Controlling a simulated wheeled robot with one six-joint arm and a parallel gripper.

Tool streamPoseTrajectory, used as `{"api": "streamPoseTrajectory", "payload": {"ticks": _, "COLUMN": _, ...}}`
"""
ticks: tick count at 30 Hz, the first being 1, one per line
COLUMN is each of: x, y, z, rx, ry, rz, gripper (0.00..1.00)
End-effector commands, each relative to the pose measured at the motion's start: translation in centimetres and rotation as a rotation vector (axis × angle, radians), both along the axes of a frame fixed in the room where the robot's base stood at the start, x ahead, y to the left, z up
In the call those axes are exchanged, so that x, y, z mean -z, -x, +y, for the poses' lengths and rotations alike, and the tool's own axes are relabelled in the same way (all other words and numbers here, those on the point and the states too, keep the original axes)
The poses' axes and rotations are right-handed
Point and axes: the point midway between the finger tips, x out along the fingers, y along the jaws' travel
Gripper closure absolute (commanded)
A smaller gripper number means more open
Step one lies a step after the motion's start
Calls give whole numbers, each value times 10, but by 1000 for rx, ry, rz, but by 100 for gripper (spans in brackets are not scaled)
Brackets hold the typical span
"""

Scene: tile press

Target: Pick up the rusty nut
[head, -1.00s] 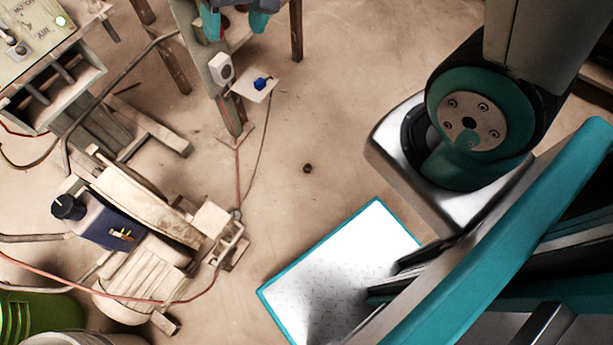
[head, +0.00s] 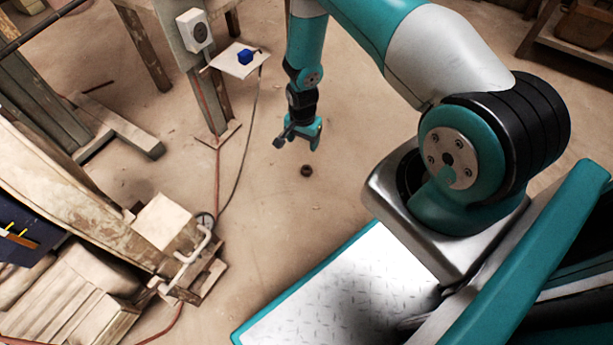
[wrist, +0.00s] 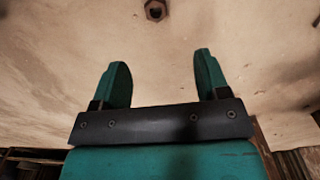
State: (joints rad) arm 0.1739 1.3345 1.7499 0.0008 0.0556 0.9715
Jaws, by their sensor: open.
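The rusty nut (head: 307,171) is a small dark brown ring on the bare floor near the middle of the head view. It also shows at the top edge of the wrist view (wrist: 156,10), beyond the fingertips and a little left of centre. My gripper (head: 297,143) hangs above the floor just behind the nut in the head view, apart from it. In the wrist view my gripper (wrist: 163,70) has its two teal fingers spread wide with nothing between them.
A machine with a pale block and a curved handle (head: 200,245) stands at the left. A cable runs down from the shelf to the floor. The floor around the nut is clear.

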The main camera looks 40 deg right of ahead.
Motion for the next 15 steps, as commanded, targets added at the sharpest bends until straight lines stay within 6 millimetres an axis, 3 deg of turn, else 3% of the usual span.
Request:
{"api": "streamPoseTrajectory", "payload": {"ticks": 1, "x": 16, "y": 1, "z": 0, "rx": 0, "ry": 0, "rz": 1, "gripper": 31}}
{"api": "streamPoseTrajectory", "payload": {"ticks": 9, "x": 79, "y": 1, "z": 1, "rx": -2, "ry": -1, "rz": 3, "gripper": 31}}
{"api": "streamPoseTrajectory", "payload": {"ticks": 15, "x": 105, "y": 1, "z": 1, "rx": -3, "ry": -1, "rz": 2, "gripper": 31}}
